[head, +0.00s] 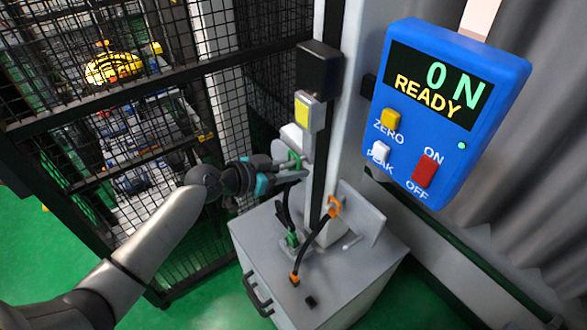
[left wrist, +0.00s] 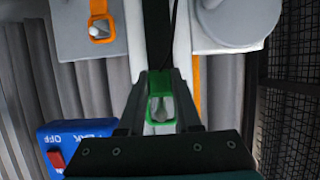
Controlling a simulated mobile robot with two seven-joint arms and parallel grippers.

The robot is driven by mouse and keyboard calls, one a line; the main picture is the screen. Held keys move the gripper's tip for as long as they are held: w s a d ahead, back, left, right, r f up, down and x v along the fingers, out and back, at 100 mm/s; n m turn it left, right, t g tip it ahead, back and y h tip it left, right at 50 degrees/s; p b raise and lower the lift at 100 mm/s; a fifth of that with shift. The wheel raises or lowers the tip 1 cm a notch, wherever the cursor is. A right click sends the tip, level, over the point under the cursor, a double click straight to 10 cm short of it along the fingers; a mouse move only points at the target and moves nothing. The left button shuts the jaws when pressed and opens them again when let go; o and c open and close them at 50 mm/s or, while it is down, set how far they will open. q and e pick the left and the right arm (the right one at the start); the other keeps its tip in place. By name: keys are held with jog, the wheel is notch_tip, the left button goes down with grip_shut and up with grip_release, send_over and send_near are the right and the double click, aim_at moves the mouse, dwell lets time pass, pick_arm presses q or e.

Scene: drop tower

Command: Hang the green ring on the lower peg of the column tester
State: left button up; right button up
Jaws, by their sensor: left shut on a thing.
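The green ring (left wrist: 161,72), a small squarish loop, is between the fingers of my left gripper (left wrist: 160,90) in the left wrist view. The gripper is shut on it. A pale rounded peg-like part shows through its opening; I cannot tell whether the ring is around it or in front of it. In the head view my left gripper (head: 285,170) is beside the column tester's dark upright (head: 326,120), with the green ring (head: 294,159) at its tips. An orange ring (left wrist: 101,38) sits around a pale peg on a plate in the left wrist view. My right gripper is not in view.
The blue control box (head: 447,100) reads "0 N READY" at the right. The grey base cabinet (head: 270,255) carries cables with green and orange ends. A black mesh fence (head: 110,130) stands close to my left arm. A grey curtain hangs behind the box.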

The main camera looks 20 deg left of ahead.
pick_arm(q)
jog(key=shift+w+a+r, duration=0.1)
jog(key=shift+r, duration=0.15)
jog(key=shift+s+a+f+b, duration=0.1)
jog(key=shift+s+a+b, duration=0.1)
jog(key=shift+s+a, duration=0.5)
jog(key=shift+s+a+b, duration=0.15)
jog(key=shift+s+a, duration=0.3)
jog(key=shift+s, duration=0.4)
jog(key=shift+s+a+f+b, duration=0.1)
jog(key=shift+s+a+b, duration=0.1)
jog(key=shift+s+a, duration=0.5)
jog(key=shift+s+d, duration=0.1)
jog(key=shift+d, duration=0.05)
